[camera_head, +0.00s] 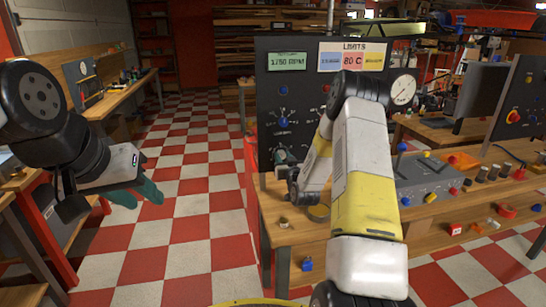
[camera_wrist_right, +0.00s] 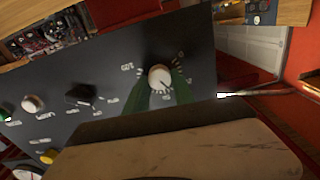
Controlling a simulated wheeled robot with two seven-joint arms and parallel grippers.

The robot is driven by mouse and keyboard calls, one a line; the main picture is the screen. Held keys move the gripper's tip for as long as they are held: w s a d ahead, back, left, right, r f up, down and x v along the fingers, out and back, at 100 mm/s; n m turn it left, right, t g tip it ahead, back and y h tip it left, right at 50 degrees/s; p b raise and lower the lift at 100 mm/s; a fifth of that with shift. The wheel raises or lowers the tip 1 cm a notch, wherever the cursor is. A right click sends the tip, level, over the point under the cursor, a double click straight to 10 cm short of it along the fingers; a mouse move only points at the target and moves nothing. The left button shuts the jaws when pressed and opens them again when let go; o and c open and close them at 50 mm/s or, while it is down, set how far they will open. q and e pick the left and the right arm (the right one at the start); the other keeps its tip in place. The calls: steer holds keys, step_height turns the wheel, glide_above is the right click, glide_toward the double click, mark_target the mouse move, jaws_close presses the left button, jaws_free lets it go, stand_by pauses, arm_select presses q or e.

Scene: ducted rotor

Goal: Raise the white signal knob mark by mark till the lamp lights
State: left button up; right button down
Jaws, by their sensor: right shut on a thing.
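In the right wrist view, the white knob (camera_wrist_right: 159,76) sits on the dark panel, with printed marks around it and a dark pointer line on its face. The green fingers of my right gripper (camera_wrist_right: 161,88) are shut on it from both sides. In the head view, my right gripper (camera_head: 281,155) is at the lower left of the panel (camera_head: 267,105) and the knob cannot be made out there. My left gripper (camera_head: 142,194) is empty, its teal fingers apart, over the floor. I cannot make out which part is the lamp, or whether it is lit.
The panel has a green display (camera_head: 287,61) reading about 1750 RPM, a round gauge (camera_head: 403,90) and a blue knob (camera_head: 283,123). A grey control box (camera_head: 425,180) stands on the wooden bench (camera_head: 285,236).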

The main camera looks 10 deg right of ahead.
steer(key=shift+m, duration=0.8)
steer(key=c, duration=1.1)
jaws_free()
steer(key=shift+o, duration=0.2)
steer(key=shift+s, duration=0.1)
steer(key=s, duration=0.7)
steer(key=shift+s+d, duration=0.15)
steer(key=shift+s, duration=0.2)
